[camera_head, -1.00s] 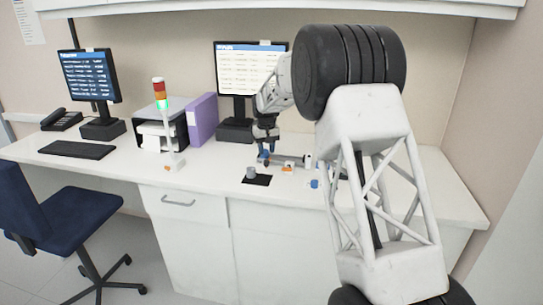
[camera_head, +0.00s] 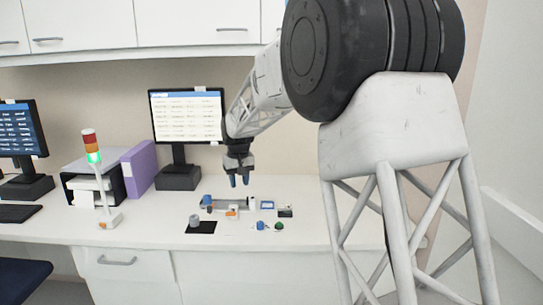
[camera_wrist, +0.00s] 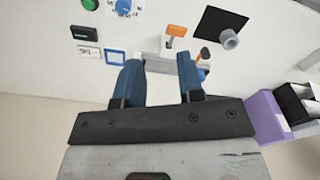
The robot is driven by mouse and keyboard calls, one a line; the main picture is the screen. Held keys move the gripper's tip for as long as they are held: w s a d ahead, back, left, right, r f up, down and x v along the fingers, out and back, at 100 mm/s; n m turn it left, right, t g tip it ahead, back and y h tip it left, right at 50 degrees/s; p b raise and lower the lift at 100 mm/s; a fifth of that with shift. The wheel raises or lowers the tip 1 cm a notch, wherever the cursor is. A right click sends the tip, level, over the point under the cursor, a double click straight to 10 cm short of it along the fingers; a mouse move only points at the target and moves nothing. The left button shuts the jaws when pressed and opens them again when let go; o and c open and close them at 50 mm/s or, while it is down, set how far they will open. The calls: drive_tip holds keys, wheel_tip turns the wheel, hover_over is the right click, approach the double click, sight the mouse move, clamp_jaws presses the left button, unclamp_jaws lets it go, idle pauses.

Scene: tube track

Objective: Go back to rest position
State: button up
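My gripper (camera_head: 238,182) hangs above the desk with its blue fingertips pointing down. It is over the grey track piece (camera_head: 228,204), clear of it. In the wrist view the two blue fingers of my gripper (camera_wrist: 160,68) are apart, with nothing held between them. The grey track piece (camera_wrist: 165,67) shows beyond and partly behind the fingers. A grey cylinder (camera_head: 195,219) stands on a black pad (camera_head: 203,229) to the left. In the wrist view the cylinder (camera_wrist: 230,39) is on the pad (camera_wrist: 218,20) at the upper right.
An orange part (camera_head: 232,213), a blue dial (camera_head: 261,225), a green button (camera_head: 279,226) and a blue-framed square (camera_head: 267,205) are on the desk. A monitor (camera_head: 187,117), a purple binder (camera_head: 139,169) and a signal light (camera_head: 93,157) stand behind and left. Cabinets (camera_head: 75,27) hang above.

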drive_tip(key=s+d+r+m+t, duration=0.1)
drive_tip(key=s+d+r, duration=0.3)
drive_tip(key=s+d, duration=0.75)
drive_tip(key=s+d+r+m, duration=0.1)
drive_tip(key=s+d+r, duration=0.3)
drive_tip(key=s+d, duration=0.7)
drive_tip(key=s+d+f+m, duration=0.1)
drive_tip(key=s+d+f, duration=0.2)
drive_tip(key=s, duration=1.2)
drive_tip(key=s+d+f+m+t, duration=0.1)
drive_tip(key=s+d+f, duration=0.3)
drive_tip(key=s, duration=1.2)
drive_tip(key=shift+s+m, duration=0.15)
drive_tip(key=shift+m, duration=0.25)
